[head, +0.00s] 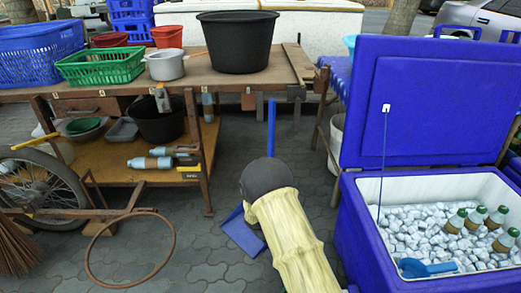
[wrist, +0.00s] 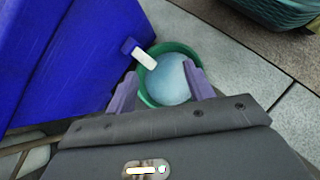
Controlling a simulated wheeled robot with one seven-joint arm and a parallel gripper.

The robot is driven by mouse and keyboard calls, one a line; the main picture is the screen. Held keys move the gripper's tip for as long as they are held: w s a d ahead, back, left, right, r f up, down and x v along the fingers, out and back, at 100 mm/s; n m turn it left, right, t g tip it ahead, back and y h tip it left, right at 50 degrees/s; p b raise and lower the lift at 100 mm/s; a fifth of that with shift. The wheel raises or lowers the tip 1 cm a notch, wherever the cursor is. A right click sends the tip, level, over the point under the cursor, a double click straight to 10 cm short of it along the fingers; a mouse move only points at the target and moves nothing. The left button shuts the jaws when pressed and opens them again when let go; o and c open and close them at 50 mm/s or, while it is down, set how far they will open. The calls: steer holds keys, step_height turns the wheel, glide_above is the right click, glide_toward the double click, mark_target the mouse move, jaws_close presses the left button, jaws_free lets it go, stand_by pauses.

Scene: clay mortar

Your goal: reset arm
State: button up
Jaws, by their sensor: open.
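My gripper (wrist: 160,84) shows in the wrist view, with its two purple fingers spread apart and nothing held between them. Beyond the fingers is a round green container (wrist: 182,47) with a pale blue, rounded surface inside it. I cannot tell whether the fingertips touch it. In the head view my arm, in a pale yellow sleeve with a dark grey joint, reaches up from the bottom middle. My gripper is hidden in that view.
An open blue cooler (head: 353,225) of ice, bottles and a blue scoop (head: 427,268) stands at right. A blue dustpan (head: 242,234) lies behind my arm. The wooden table (head: 215,77) holds a black tub (head: 238,43), pot and baskets. A metal ring (head: 131,249) lies at lower left. Paving between is partly clear.

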steer(key=s+d+r+m+t+y+p, duration=0.1)
steer(key=s+r+m+t+y+p, duration=0.2)
steer(key=r, duration=0.7)
steer(key=s+d+r+m+t+y+p, duration=0.25)
steer(key=s+r+m, duration=0.2)
steer(key=r, duration=0.65)
steer(key=s+r+m+t+y+p, duration=0.2)
steer(key=s+r+p, duration=0.25)
steer(key=r, duration=0.55)
step_height(320, 180, up, 38)
steer(key=p, duration=3.7)
steer(key=shift+d+f, duration=0.2)
steer(key=shift+f, duration=0.05)
steer(key=shift+s+g, duration=0.1)
steer(key=shift+g, duration=0.15)
